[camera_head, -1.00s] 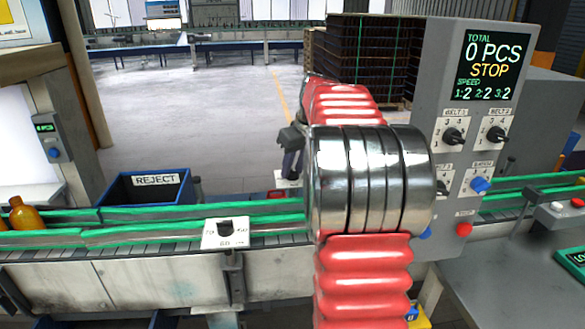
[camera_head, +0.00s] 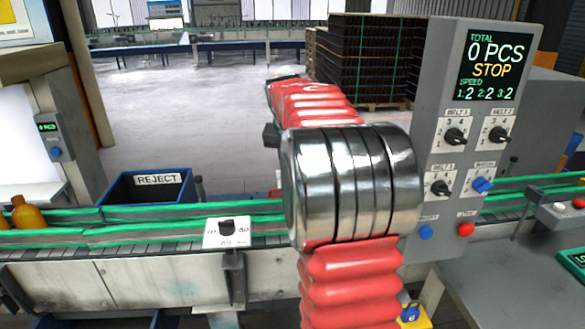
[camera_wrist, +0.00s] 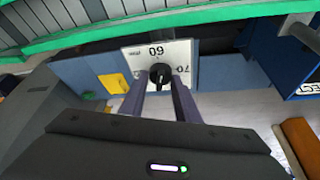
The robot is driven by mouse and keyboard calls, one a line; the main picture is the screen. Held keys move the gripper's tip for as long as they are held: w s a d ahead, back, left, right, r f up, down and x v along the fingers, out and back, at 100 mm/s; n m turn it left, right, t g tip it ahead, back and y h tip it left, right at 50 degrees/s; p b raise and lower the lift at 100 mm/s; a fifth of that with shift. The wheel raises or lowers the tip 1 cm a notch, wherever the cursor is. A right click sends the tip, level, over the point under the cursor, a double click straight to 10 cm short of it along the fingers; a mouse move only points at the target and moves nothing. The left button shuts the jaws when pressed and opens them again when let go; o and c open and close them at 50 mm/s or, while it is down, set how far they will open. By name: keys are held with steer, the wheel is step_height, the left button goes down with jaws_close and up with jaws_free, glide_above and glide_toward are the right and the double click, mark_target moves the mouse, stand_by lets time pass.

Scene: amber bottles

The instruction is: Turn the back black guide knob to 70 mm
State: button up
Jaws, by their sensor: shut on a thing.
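In the wrist view, the back black guide knob (camera_wrist: 160,71) sits on a white plate (camera_wrist: 134,57) marked 60 and 70. My gripper (camera_wrist: 161,86) is shut on this knob, with one finger on each side. The 70 mark is to the right of the knob; I cannot tell exactly where its pointer is. In the head view, my red and steel arm hides the back knob and the gripper's fingers. The front guide knob (camera_head: 227,228) stands on its own white plate on the near conveyor side.
The conveyor's green guide rails (camera_head: 130,233) run across, with an amber bottle (camera_head: 27,214) at far left. A blue REJECT bin (camera_head: 150,188) stands behind the belt. The grey control panel (camera_head: 465,60), reading STOP, is close to the right of my arm.

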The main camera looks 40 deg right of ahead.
steer(key=m, duration=0.1)
steer(key=m+g, duration=0.1)
steer(key=m, duration=0.2)
steer(key=shift+w+a+f+h, duration=0.1)
steer(key=shift+w+a+h, duration=0.15)
steer(key=shift+w+h, duration=0.05)
steer(key=m+g, duration=0.1)
steer(key=m, duration=0.2)
steer(key=shift+w+m+g, duration=0.15)
steer(key=shift+m+g, duration=0.15)
steer(key=shift+g, duration=0.1)
steer(key=m+g, duration=0.1)
steer(key=m, duration=0.2)
steer(key=shift+w+m, duration=0.1)
steer(key=shift+m, duration=0.2)
steer(key=shift+d+m+g, duration=0.15)
steer(key=shift+m+g, duration=0.55)
steer(key=shift+m, duration=0.8)
steer(key=o, duration=1)
